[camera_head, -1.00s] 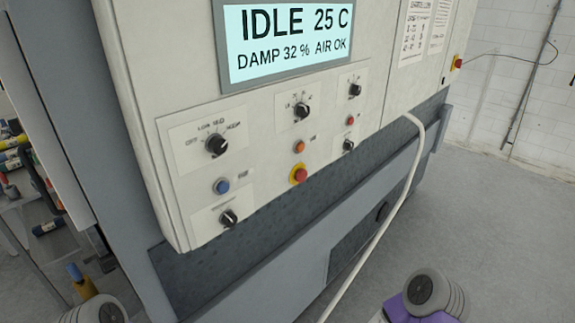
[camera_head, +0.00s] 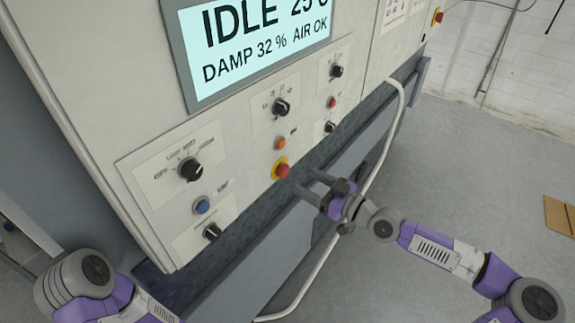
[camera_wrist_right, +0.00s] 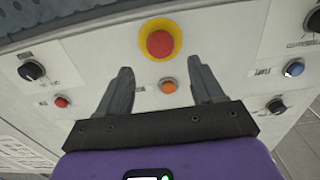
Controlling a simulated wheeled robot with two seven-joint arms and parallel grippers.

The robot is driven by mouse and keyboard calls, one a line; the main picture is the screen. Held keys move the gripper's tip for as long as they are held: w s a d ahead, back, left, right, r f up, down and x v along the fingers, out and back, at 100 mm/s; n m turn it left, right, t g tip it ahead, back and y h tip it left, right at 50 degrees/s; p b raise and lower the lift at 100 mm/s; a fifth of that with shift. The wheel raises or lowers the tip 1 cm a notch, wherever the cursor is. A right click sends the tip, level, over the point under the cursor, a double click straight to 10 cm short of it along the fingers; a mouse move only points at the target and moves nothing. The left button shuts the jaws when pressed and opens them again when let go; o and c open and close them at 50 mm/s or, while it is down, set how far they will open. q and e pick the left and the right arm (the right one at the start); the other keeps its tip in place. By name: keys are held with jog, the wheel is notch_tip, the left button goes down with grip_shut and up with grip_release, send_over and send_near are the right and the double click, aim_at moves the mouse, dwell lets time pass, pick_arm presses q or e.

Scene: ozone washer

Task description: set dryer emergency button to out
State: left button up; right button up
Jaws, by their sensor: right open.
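The red emergency button (camera_head: 283,171) with its yellow collar sits low on the dryer's control panel. In the right wrist view the button (camera_wrist_right: 160,43) lies just beyond and between the fingertips. I cannot tell whether it is pressed in or out. My right gripper (camera_head: 309,182) is open and empty, its fingers pointing at the panel just right of the button, apparently apart from it. In the wrist view its two fingers (camera_wrist_right: 161,68) stand wide apart. My left arm shows at the lower left; its gripper is out of view.
An orange button (camera_head: 280,143) is just above the red one. A blue button (camera_head: 202,205) and several black knobs surround them. The display (camera_head: 260,40) reads IDLE. Another red-yellow button (camera_head: 437,17) is farther right.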

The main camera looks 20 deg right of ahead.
aim_at(286, 171)
jog(key=shift+p+x, duration=0.35)
jog(key=shift+x, duration=3.3)
